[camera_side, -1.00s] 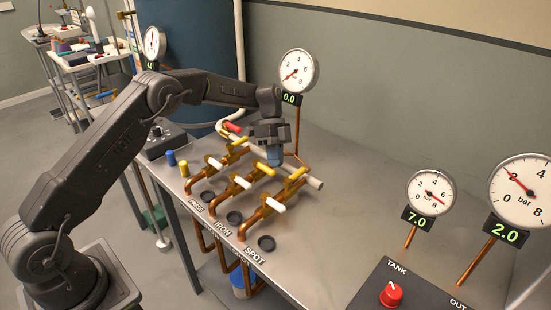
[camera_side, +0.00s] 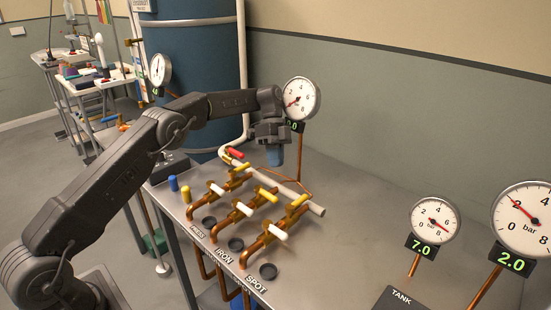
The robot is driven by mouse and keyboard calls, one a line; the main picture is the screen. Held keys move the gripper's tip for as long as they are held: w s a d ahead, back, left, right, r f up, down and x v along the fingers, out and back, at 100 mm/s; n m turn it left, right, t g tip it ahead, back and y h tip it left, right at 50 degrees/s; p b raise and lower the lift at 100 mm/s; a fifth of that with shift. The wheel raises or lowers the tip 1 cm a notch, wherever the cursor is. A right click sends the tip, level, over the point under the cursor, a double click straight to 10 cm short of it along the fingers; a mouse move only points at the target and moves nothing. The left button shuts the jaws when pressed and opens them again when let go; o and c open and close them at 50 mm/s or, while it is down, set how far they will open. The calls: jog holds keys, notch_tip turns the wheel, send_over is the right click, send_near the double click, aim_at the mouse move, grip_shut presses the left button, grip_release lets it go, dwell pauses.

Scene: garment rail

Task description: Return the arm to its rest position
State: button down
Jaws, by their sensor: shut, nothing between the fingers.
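My gripper (camera_side: 274,156) hangs pointing down from the end of my dark grey arm, above the back part of the metal bench. Its bluish fingertips are shut with nothing between them. It is apart from the copper valve manifold (camera_side: 262,226), whose white, yellow and red handles show in front of and below it. The fingers stand just in front of the back gauge's copper stem, and part of that gauge's green readout is hidden by my wrist.
The back gauge (camera_side: 301,98) stands close to my wrist. Two more gauges, reading 7.0 (camera_side: 434,221) and 2.0 (camera_side: 526,219), stand at the right. A blue tank (camera_side: 192,70) is behind my arm. The bench top (camera_side: 350,215) between the manifold and right gauges is clear.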

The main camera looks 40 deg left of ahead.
jog(key=shift+r, duration=0.15)
jog(key=s+d+r+n+t+y, duration=0.35)
jog(key=s+r+n, duration=0.45)
jog(key=s+r, duration=0.65)
jog(key=s+d+f+n+t+y, duration=0.1)
jog(key=s+n+t, duration=0.2)
jog(key=s, duration=0.7)
jog(key=s+d+f+n+t+y, duration=0.1)
jog(key=s+n, duration=0.4)
jog(key=s, duration=0.6)
jog(key=shift+d+f+n+t, duration=0.15)
jog(key=shift+f+n+t, duration=0.25)
jog(key=shift+t, duration=0.75)
